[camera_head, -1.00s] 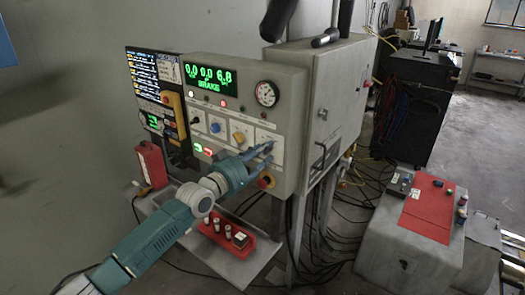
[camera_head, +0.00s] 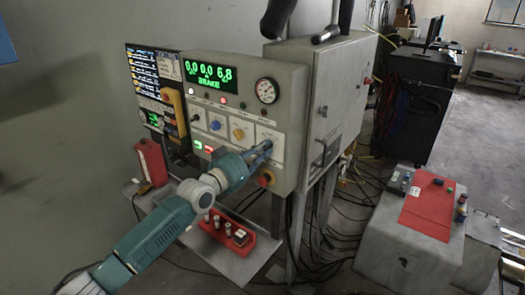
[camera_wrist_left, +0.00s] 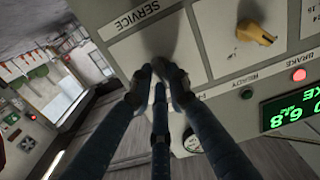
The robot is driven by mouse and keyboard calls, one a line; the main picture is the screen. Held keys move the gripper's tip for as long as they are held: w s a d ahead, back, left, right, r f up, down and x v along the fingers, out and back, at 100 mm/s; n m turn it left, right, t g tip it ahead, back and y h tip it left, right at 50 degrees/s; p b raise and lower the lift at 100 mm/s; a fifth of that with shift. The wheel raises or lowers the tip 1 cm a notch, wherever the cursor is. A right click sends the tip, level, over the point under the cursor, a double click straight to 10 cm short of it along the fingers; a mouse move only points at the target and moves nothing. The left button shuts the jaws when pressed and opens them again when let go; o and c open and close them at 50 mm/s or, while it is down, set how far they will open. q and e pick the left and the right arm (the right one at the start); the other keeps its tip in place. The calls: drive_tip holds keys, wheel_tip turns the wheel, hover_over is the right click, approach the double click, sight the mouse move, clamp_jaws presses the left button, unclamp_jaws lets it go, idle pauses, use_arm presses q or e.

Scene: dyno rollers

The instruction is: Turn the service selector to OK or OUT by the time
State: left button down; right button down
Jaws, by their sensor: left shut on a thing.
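The grey control panel (camera_head: 282,112) has a white service plate (camera_head: 273,131) at its lower right. The word SERVICE shows on this plate (camera_wrist_left: 118,32) in the left wrist view. My left gripper (camera_head: 268,145) is at that plate. In the left wrist view its dark fingers (camera_wrist_left: 158,76) come together over the plate, shut on the service selector, which the fingertips hide. I cannot read the selector's setting.
A yellow knob (camera_head: 238,134) and a blue knob (camera_head: 215,125) sit left of the plate. A red stop button (camera_head: 266,179) is below. A round gauge (camera_head: 267,91) is above. A red tray (camera_head: 226,238) lies on the shelf below. A grey cabinet (camera_head: 338,95) stands at the right.

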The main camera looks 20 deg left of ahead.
use_arm(q)
drive_tip(key=shift+a+n+b, duration=0.1)
drive_tip(key=shift+n+b, duration=0.4)
drive_tip(key=shift+n, duration=2.9)
use_arm(e)
drive_tip(key=shift+d+f, duration=0.45)
drive_tip(key=shift+f, duration=0.1)
drive_tip(key=shift+a, duration=0.1)
use_arm(q)
drive_tip(key=c, duration=1.7)
unclamp_jaws()
use_arm(e)
drive_tip(key=shift+a, duration=0.15)
use_arm(q)
drive_tip(key=shift+o, duration=0.2)
drive_tip(key=v, duration=1.2)
